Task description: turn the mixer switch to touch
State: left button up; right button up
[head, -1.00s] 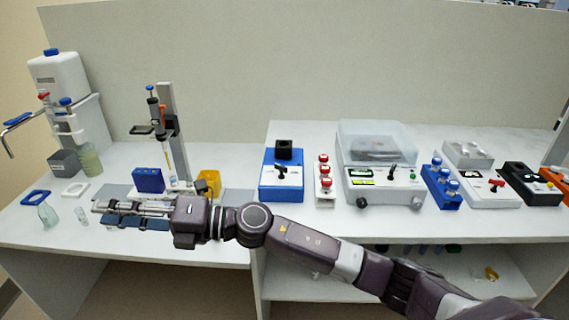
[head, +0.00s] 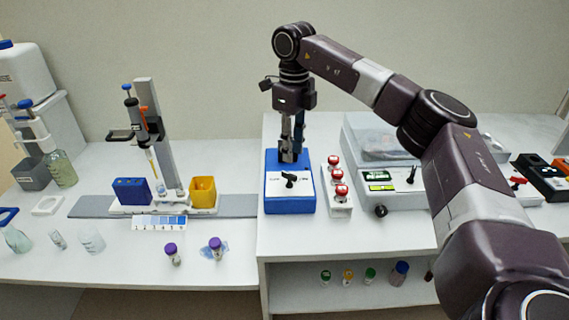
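The mixer (head: 290,204) is a blue box with a white front panel, on the raised bench at picture centre. Its black switch (head: 290,180) sits in the middle of that panel, between small labels too blurred to read. My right gripper (head: 292,156) points down over the back of the mixer, just behind the switch, and hides the mixer's black top cup. Its two fingers look close together with a narrow gap; whether they touch the mixer cannot be told. The switch itself is not held. My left gripper is not in view.
Right of the mixer stand a block of red-capped items (head: 339,187) and a balance (head: 378,186) with a clear lid, partly behind my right arm. Left are a pipette stand (head: 157,125), a yellow box (head: 203,192) and purple-capped vials (head: 215,246). Bench in front of the mixer is narrow.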

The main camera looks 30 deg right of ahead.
aim_at(294, 175)
jog(key=shift+s+f+p, duration=0.3)
jog(key=shift+s+f, duration=0.5)
jog(key=shift+f, duration=0.2)
notch_tip(294, 175, down, 3)
jog(key=shift+a+r, duration=0.1)
jog(key=shift+w+f+p, duration=0.35)
jog(key=shift+f, duration=0.55)
jog(key=shift+s+f, duration=0.1)
jog(key=shift+s, duration=0.05)
jog(key=c, duration=0.6)
grip_shut()
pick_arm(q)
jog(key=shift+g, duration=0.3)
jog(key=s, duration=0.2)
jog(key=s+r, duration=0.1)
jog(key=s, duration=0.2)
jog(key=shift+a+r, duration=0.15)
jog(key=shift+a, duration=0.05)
